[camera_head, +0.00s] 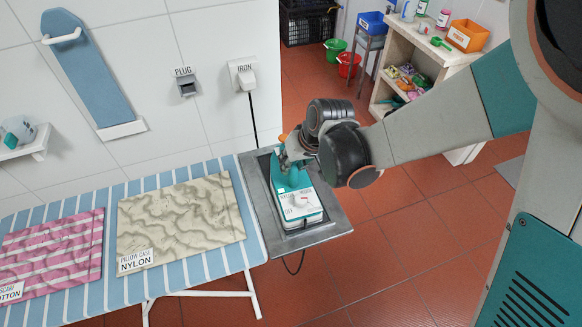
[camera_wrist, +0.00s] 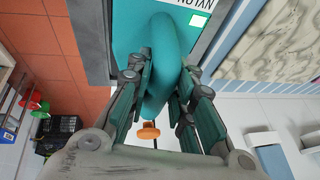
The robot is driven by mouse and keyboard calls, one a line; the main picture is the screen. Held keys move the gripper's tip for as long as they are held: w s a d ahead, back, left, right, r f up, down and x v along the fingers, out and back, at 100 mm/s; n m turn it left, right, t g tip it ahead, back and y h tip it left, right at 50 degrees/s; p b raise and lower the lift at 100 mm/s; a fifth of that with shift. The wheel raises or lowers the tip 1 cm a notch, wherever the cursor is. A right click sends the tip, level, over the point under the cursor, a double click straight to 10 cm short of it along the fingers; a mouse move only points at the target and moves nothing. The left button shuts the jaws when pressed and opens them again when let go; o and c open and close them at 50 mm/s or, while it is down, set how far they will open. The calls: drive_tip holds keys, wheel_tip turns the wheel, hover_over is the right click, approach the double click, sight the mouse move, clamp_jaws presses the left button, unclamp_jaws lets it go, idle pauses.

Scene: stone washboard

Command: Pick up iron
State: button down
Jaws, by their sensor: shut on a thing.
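My gripper (camera_head: 290,165) is at the iron's teal handle. In the wrist view, the two fingers of my gripper (camera_wrist: 163,90) are closed around the teal handle (camera_wrist: 160,55), one on each side. My gripper hides part of the iron's far end in the head view. I cannot tell whether the iron touches the plate all over.
The striped ironing board (camera_head: 110,200) holds a beige pillow case (camera_head: 180,222) and a pink striped scarf (camera_head: 55,252). A black cord (camera_head: 254,120) hangs from the wall plug (camera_head: 246,78).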

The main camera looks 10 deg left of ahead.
wheel_tip(320, 180, up, 20)
drive_tip(key=p, duration=1.3)
drive_tip(key=c, duration=2.4)
unclamp_jaws()
drive_tip(key=shift+s+a+f, duration=0.1)
drive_tip(key=shift+f, duration=0.05)
